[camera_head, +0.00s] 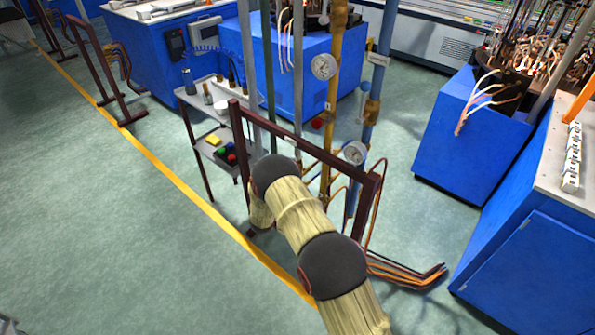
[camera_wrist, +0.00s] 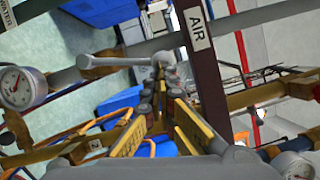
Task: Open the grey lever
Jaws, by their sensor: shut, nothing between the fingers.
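The grey lever (camera_wrist: 115,61) shows in the wrist view as a light rod with a rounded end, reaching left from a fitting on the grey pipe (camera_wrist: 235,28). My gripper (camera_wrist: 162,85) points toward that fitting from below, with its fingertips close to the lever's right end. I cannot tell whether they touch it. The fingers are shut with nothing held between them. In the head view my arm hides the gripper, and I cannot make out the lever there.
A dark red frame (camera_head: 305,140) bears the pipes; its bar has an AIR label (camera_wrist: 197,29) near my gripper. Gauges (camera_head: 323,66) and yellow pipes (camera_wrist: 270,92) stand close by. A small shelf cart (camera_head: 217,155) is left of the frame. Green floor (camera_head: 120,220) is open at left.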

